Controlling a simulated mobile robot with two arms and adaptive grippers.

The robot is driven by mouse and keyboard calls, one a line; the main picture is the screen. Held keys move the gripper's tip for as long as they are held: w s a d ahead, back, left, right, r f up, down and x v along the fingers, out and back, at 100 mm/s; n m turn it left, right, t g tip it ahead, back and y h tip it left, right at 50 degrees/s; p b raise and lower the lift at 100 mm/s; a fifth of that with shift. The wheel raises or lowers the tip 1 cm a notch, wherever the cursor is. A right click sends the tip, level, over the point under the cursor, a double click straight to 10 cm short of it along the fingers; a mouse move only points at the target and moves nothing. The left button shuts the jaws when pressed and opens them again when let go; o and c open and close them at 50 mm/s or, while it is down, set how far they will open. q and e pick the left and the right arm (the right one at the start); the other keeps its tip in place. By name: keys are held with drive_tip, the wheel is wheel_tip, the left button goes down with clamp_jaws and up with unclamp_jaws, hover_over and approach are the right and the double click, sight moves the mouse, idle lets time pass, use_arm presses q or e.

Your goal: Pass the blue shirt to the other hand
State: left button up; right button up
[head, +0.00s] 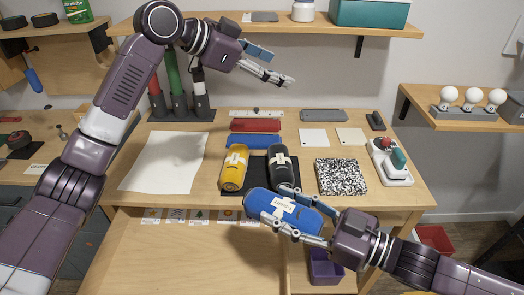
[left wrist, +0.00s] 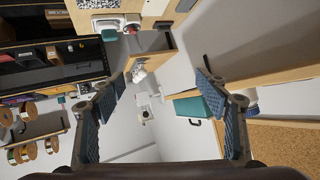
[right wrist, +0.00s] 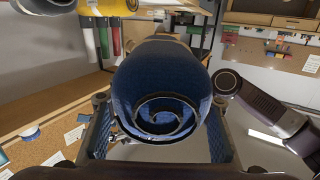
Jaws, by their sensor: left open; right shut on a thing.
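The blue shirt (head: 283,211) is a rolled bundle with a white label band. My right gripper (head: 284,222) is shut on it and holds it at the front edge of the workbench. In the right wrist view the rolled end of the blue shirt (right wrist: 165,95) fills the middle, between the two finger pads. My left gripper (head: 272,67) is open and empty, high over the back of the bench and well apart from the blue shirt. The left wrist view shows its two fingers (left wrist: 160,125) spread with nothing between them.
A yellow roll (head: 235,170) and a black roll (head: 281,168) lie on a dark mat on the bench. A speckled notebook (head: 341,176), a white sheet (head: 165,161) and a joystick box (head: 391,165) are also there. An open drawer (head: 180,255) is below. A shelf (head: 330,24) runs behind.

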use_arm(q)
drive_tip(key=s+d+m+g, duration=0.2)
drive_tip(key=s+d, duration=0.2)
drive_tip(key=s, duration=0.1)
drive_tip(key=m+g+y, duration=0.5)
drive_tip(key=m+y, duration=0.2)
drive_tip(key=y, duration=0.3)
approach(262, 195)
drive_tip(key=f, duration=1)
drive_tip(key=shift+s+d+f, duration=0.1)
drive_tip(key=shift+s+f, duration=0.15)
drive_tip(key=c, duration=1.2)
drive_tip(key=shift+c, duration=0.8)
use_arm(e)
drive_tip(key=o, duration=1.4)
drive_tip(key=shift+c, duration=0.2)
